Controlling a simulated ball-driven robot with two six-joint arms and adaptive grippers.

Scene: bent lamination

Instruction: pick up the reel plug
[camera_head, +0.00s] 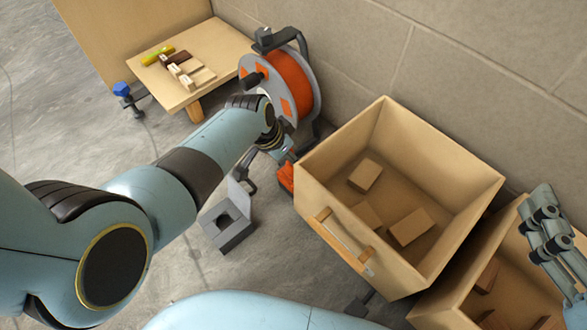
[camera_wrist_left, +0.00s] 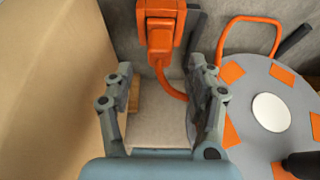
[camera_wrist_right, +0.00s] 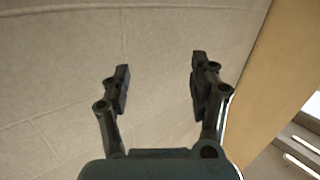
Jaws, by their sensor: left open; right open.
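The orange reel plug (camera_wrist_left: 160,24) shows at the top of the left wrist view, with its orange cable curving down behind my left gripper's right finger. In the head view, an orange part (camera_head: 287,176), which looks like the plug, sits by the wooden box's left corner. My left gripper (camera_wrist_left: 160,78) is open and empty. Its fingers point toward the plug, which appears just beyond the fingertips, between their lines. The cable reel (camera_head: 291,82), with orange cable and a grey disc, stands beside it. My right gripper (camera_wrist_right: 157,72) is open and empty, facing the block wall.
A wooden box (camera_head: 428,150) with several wood blocks stands right of my left gripper. Another wooden box (camera_head: 455,300) is at lower right, near my right arm. A grey block with a square hole (camera_head: 229,218) lies on the floor. A low wooden table (camera_head: 215,48) holds small tools.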

